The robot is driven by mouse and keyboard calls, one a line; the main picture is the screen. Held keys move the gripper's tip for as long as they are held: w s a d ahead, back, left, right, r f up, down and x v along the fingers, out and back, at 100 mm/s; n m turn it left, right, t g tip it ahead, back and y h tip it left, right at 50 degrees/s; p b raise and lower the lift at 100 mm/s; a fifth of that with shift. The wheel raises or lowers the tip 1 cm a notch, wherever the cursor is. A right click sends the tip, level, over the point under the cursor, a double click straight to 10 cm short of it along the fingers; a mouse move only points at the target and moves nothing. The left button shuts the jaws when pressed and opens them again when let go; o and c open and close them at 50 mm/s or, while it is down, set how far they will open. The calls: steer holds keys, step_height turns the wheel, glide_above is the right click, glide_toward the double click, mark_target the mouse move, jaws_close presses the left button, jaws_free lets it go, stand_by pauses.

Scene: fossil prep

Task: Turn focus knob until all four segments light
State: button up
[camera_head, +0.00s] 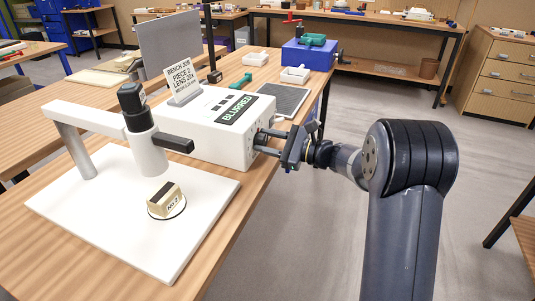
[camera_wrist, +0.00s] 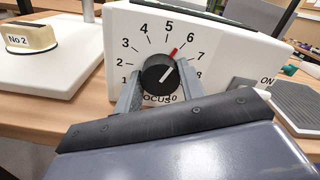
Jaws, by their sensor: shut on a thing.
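The black focus knob (camera_wrist: 154,70) is on the white box's front face (camera_wrist: 205,48), inside a dial numbered from 1 upward. A red mark (camera_wrist: 174,53) sits between 5 and 6. My gripper (camera_wrist: 158,76) is shut on the knob, one finger on each side; the fingers hide part of the lower dial. In the head view my gripper (camera_head: 272,139) reaches the box from the right. The box's display (camera_head: 238,108) reads BLURRED. Several segments (camera_head: 222,102) on its top look dark.
A microscope (camera_head: 137,108) stands on a white base (camera_head: 100,222) left of the box, with a block labelled No 2 (camera_head: 166,197) under it. An ON label (camera_wrist: 267,81) is right of the dial. A dark mat (camera_head: 290,99) lies behind my gripper. Floor right of the bench is open.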

steer(key=n+b, duration=0.1)
steer(key=b, duration=0.1)
steer(key=n+b, duration=0.2)
steer(key=shift+f, duration=0.3)
steer(key=shift+r+n+b, duration=0.15)
steer(key=shift+n+b, duration=0.85)
steer(key=shift+b, duration=0.1)
steer(key=shift+r, duration=0.1)
steer(key=o, duration=1)
steer(key=v, duration=1.1)
